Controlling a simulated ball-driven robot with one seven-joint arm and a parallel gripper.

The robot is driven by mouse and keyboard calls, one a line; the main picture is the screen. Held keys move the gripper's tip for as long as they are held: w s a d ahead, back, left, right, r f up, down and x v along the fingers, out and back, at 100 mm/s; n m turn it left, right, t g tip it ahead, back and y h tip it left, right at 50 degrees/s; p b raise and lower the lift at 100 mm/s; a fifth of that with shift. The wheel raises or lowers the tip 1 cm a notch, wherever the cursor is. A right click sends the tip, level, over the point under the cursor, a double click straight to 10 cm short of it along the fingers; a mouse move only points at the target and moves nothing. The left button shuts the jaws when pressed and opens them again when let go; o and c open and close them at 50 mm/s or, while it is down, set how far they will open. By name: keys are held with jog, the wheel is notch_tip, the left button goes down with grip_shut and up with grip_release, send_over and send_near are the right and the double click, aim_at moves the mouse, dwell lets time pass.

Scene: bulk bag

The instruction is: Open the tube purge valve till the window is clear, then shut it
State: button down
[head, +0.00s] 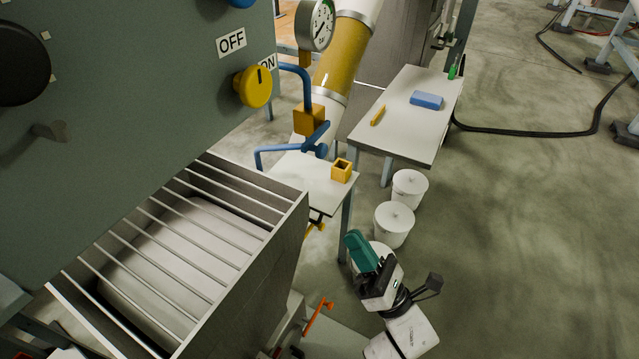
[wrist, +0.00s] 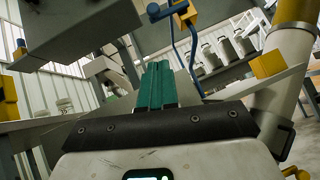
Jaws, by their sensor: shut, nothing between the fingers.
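The tube (head: 357,8) is white, with a section between pale rings that looks filled with yellow-brown material; this looks like the window (head: 343,55). In the wrist view the tube (wrist: 283,62) stands at right. Beside it, a blue pipe carries a yellow valve block (head: 309,119) with a blue handle (head: 318,134); I cannot tell for sure that this is the purge valve. The block also shows at the top of the wrist view (wrist: 187,12). My gripper (head: 355,240) has teal fingers, shut and empty, low and to the right of the valve, apart from everything.
A barred hopper (head: 210,250) fills the lower left. A small shelf (head: 305,182) holds a yellow box (head: 341,171). White buckets (head: 394,224) stand by the table (head: 400,135).

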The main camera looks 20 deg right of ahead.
jog(key=shift+s+a+y, duration=0.1)
jog(key=shift+a+y, duration=0.05)
jog(key=shift+y, duration=0.15)
jog(key=s+d+r+p+x, duration=0.1)
jog(key=r+p+x, duration=0.1)
jog(key=x, duration=1.1)
jog(key=shift+s+d+p, duration=0.15)
jog(key=shift+d+p, duration=0.15)
jog(key=shift+d, duration=0.1)
